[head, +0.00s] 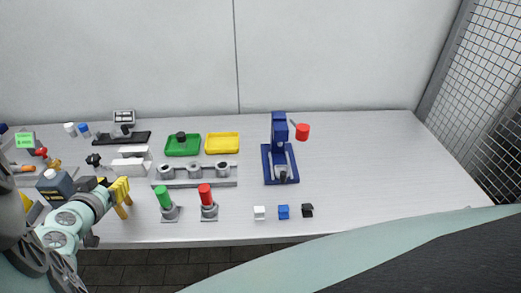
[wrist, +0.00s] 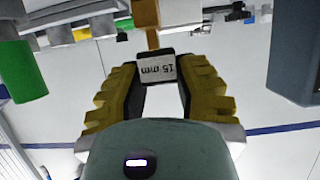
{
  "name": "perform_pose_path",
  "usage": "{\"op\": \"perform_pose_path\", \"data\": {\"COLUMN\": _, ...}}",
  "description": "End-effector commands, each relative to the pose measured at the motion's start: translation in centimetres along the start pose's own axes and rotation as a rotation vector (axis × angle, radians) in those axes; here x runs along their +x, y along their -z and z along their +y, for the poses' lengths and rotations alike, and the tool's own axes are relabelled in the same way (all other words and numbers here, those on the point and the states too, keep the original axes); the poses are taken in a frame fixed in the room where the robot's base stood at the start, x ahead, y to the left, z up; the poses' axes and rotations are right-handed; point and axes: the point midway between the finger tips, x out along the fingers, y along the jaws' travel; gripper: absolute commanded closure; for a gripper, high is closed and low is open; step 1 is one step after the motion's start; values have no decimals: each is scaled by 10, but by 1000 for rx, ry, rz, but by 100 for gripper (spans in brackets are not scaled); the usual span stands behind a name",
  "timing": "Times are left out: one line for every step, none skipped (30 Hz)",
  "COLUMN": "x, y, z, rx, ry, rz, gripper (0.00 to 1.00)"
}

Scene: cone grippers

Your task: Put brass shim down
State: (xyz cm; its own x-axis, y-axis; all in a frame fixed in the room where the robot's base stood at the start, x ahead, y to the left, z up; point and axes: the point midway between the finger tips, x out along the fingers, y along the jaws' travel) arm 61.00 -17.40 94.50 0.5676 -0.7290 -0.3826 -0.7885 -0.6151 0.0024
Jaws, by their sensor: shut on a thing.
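My gripper (head: 122,204) is over the left front part of the grey table in the head view, with its yellow fingers angled downward. In the wrist view my gripper (wrist: 157,72) is shut on the brass shim (wrist: 153,39). I cannot tell whether the shim touches the table.
Right of my gripper stand a green cylinder (head: 162,196) and a red cylinder (head: 205,194) on grey bases. Behind them is a grey rail (head: 182,183) with rings. Small cubes (head: 259,213) and a blue press (head: 279,130) stand further right. The table's right end is mostly clear.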

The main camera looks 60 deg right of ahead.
Motion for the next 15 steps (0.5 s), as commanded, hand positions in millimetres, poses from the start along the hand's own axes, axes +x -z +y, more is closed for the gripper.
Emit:
{"op": "perform_pose_path", "data": {"x": 1, "y": 1, "z": 2, "rx": 2, "ry": -4, "rz": 1, "gripper": 100}}
{"op": "perform_pose_path", "data": {"x": 1, "y": 1, "z": 2, "rx": 2, "ry": -4, "rz": 2, "gripper": 100}}
{"op": "perform_pose_path", "data": {"x": 1, "y": 1, "z": 2, "rx": 2, "ry": -4, "rz": 2, "gripper": 100}}
{"op": "perform_pose_path", "data": {"x": 1, "y": 1, "z": 2, "rx": 2, "ry": -4, "rz": 2, "gripper": 100}}
{"op": "perform_pose_path", "data": {"x": 1, "y": 1, "z": 1, "rx": 2, "ry": -4, "rz": 2, "gripper": 100}}
{"op": "perform_pose_path", "data": {"x": 1, "y": 1, "z": 1, "rx": 2, "ry": -4, "rz": 2, "gripper": 100}}
{"op": "perform_pose_path", "data": {"x": 1, "y": 0, "z": 1, "rx": 2, "ry": -3, "rz": 2, "gripper": 100}}
{"op": "perform_pose_path", "data": {"x": 1, "y": -1, "z": 1, "rx": 2, "ry": -3, "rz": 2, "gripper": 100}}
{"op": "perform_pose_path", "data": {"x": 2, "y": -2, "z": 1, "rx": 2, "ry": -3, "rz": 3, "gripper": 100}}
{"op": "perform_pose_path", "data": {"x": 2, "y": -2, "z": 1, "rx": 1, "ry": -3, "rz": 3, "gripper": 100}}
{"op": "perform_pose_path", "data": {"x": 2, "y": -3, "z": 1, "rx": 1, "ry": -2, "rz": 3, "gripper": 100}}
{"op": "perform_pose_path", "data": {"x": 2, "y": -2, "z": 1, "rx": 1, "ry": -2, "rz": 3, "gripper": 65}}
{"op": "perform_pose_path", "data": {"x": 1, "y": -2, "z": 1, "rx": 0, "ry": -2, "rz": 2, "gripper": 62}}
{"op": "perform_pose_path", "data": {"x": 1, "y": -2, "z": 1, "rx": 0, "ry": -2, "rz": 2, "gripper": 59}}
{"op": "perform_pose_path", "data": {"x": 1, "y": -2, "z": 0, "rx": 0, "ry": -1, "rz": 2, "gripper": 55}}
